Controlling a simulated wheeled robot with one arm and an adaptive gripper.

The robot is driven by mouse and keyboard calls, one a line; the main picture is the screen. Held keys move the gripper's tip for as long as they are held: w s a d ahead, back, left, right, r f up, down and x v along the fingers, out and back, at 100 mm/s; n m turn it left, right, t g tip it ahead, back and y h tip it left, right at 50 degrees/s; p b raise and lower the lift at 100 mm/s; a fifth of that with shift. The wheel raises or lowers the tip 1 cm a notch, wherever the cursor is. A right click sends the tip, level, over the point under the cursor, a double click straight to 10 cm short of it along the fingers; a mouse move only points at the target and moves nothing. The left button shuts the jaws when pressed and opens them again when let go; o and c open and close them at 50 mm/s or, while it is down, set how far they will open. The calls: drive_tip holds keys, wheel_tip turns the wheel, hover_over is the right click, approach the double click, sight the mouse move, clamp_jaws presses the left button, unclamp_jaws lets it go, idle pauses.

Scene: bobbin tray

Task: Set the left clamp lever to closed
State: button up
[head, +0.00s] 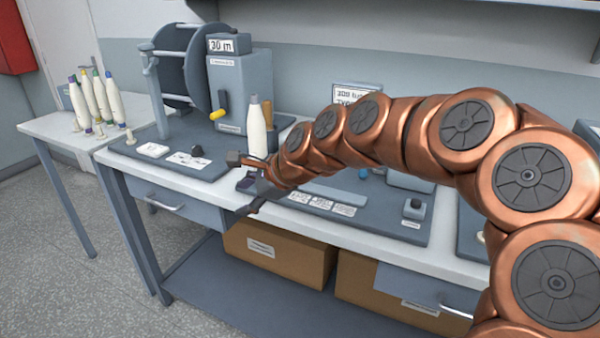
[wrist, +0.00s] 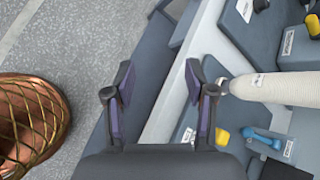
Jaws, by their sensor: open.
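My gripper (head: 247,184) is at the front edge of the workbench, in front of the white bobbin, with its fingers apart. In the wrist view my open gripper (wrist: 158,82) has nothing between its fingers. A blue lever-like part (wrist: 262,139) lies beside a white label at the lower right of the wrist view, to the right of the right finger. A yellow part (wrist: 222,137) shows just left of it. I cannot tell which of these, if either, is the left clamp lever. In the head view my arm and gripper hide that part of the bench.
A white bobbin (head: 257,127) stands upright close behind my gripper; it also shows in the wrist view (wrist: 270,88). A grey winder (head: 239,85) with a yellow handle (head: 219,113) stands behind left. Several bobbins stand on the side table (head: 45,126). Cardboard boxes (head: 280,254) sit below.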

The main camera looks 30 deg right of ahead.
drive_tip(key=w+d+m+t, duration=0.1)
drive_tip(key=d+m, duration=0.1)
drive_tip(key=d, duration=0.1)
drive_tip(key=w+d+m+t+b, duration=0.1)
drive_tip(key=w+d+m, duration=0.1)
drive_tip(key=d, duration=0.1)
drive_tip(key=w+d+f+m+h+b, duration=0.1)
drive_tip(key=w+d+m, duration=0.1)
drive_tip(key=d, duration=0.1)
drive_tip(key=shift+m+t, duration=0.4)
drive_tip(key=d+m+t+h+b, duration=0.1)
drive_tip(key=d+m, duration=0.2)
drive_tip(key=d, duration=0.1)
drive_tip(key=w+d+m+h+b, duration=0.1)
drive_tip(key=d+m, duration=0.2)
drive_tip(key=d, duration=0.2)
drive_tip(key=w+d+f+m+t+h, duration=0.1)
drive_tip(key=d+m, duration=0.2)
drive_tip(key=d, duration=0.2)
drive_tip(key=shift+w+d+t+b, duration=0.2)
drive_tip(key=shift+t+b, duration=0.1)
drive_tip(key=shift+b, duration=0.1)
drive_tip(key=shift+x, duration=3.8)
drive_tip(key=shift+a+r, duration=0.1)
clamp_jaws()
